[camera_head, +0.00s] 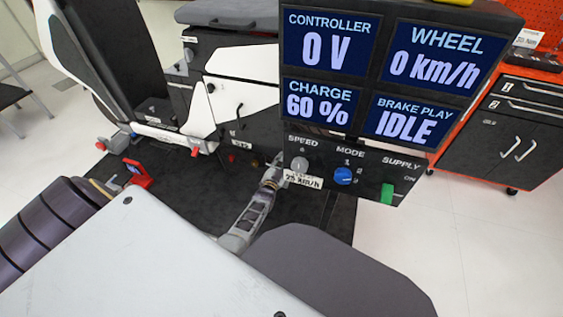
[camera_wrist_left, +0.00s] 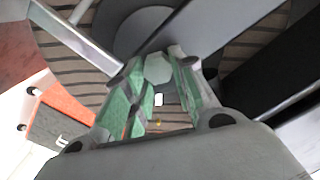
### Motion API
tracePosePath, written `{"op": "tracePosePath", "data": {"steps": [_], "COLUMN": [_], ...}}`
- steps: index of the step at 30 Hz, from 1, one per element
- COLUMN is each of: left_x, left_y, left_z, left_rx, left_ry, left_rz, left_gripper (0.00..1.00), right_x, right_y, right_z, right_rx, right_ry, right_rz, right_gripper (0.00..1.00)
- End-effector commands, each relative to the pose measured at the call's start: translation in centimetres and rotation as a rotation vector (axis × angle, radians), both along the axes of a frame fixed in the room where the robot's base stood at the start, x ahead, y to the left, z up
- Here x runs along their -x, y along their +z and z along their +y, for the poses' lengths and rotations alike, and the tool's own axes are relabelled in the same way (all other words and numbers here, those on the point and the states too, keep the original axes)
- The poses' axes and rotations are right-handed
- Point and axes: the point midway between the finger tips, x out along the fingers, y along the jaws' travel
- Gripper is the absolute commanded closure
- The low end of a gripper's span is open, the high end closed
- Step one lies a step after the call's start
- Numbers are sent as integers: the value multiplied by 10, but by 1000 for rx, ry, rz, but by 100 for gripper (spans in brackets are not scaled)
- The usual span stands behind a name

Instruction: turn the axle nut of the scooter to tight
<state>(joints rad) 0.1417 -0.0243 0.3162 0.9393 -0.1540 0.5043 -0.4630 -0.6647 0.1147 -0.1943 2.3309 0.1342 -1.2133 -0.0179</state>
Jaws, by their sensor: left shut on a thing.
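My left gripper (camera_wrist_left: 158,88) shows in the left wrist view with its green-padded fingers on either side of a pale grey six-sided axle nut (camera_wrist_left: 158,69). It is shut on the nut. Behind the nut is a round grey part in front of a brown striped disc (camera_wrist_left: 245,45). In the head view the same gripper (camera_head: 268,182) reaches up beside the scooter (camera_head: 245,95), partly behind the display panel. The nut is hidden there. I cannot tell how tight the nut is. My right gripper is not in view.
The display panel (camera_head: 382,77) reads controller 0 V, wheel 0 km/h, charge 60 % and brake play IDLE. Below it are a blue mode knob (camera_head: 343,176) and a green supply switch (camera_head: 387,194). A red tool cabinet (camera_head: 510,125) stands at right. Pale floor lies between them.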

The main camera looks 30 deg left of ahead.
Motion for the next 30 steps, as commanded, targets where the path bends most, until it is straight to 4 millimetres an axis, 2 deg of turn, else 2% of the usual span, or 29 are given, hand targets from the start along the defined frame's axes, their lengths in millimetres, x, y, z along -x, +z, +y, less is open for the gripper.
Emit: {"op": "tracePosePath", "data": {"steps": [12, 13, 17, 30], "left_x": [0, 0, 0, 1], "left_y": [-1, -1, -1, -1], "left_z": [0, 0, 0, -1], "left_rx": [-9, -9, -8, -6], "left_ry": [0, 0, 0, -1], "left_rz": [4, 4, 3, 3], "left_gripper": [98, 70, 53, 52], "right_x": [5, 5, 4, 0], "right_y": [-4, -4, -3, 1], "right_z": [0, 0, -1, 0], "right_rx": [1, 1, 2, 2], "right_ry": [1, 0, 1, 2], "right_rz": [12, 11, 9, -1], "right_gripper": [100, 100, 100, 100]}}
